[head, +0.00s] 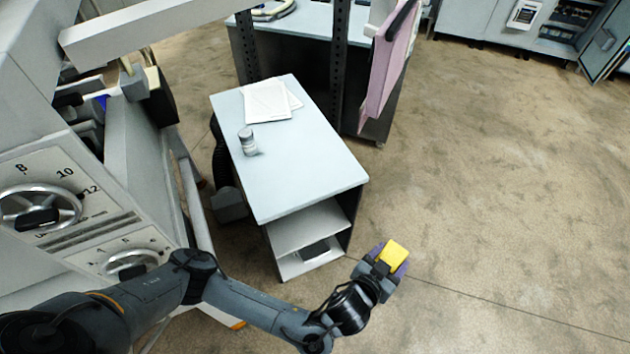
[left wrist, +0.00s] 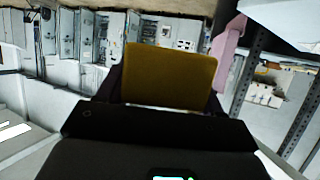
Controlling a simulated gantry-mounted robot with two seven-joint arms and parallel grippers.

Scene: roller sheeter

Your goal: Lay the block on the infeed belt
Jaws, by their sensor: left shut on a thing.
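My left gripper (head: 380,264) is shut on a yellow block (head: 393,253) and holds it in the air over the open floor, to the right of the small table's front end. In the left wrist view the block (left wrist: 170,76) sits between the dark fingers, its broad face filling the middle. A purple part shows beside the block in the head view. The sheeter machine (head: 40,160), with dials and handwheels, stands at the left. I cannot make out its infeed belt for certain. My right gripper is not in view.
A light table (head: 300,165) with a small jar (head: 247,141) and papers (head: 268,101) stands in the middle. Free floor (head: 490,190) lies to the right. Cabinets line the back.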

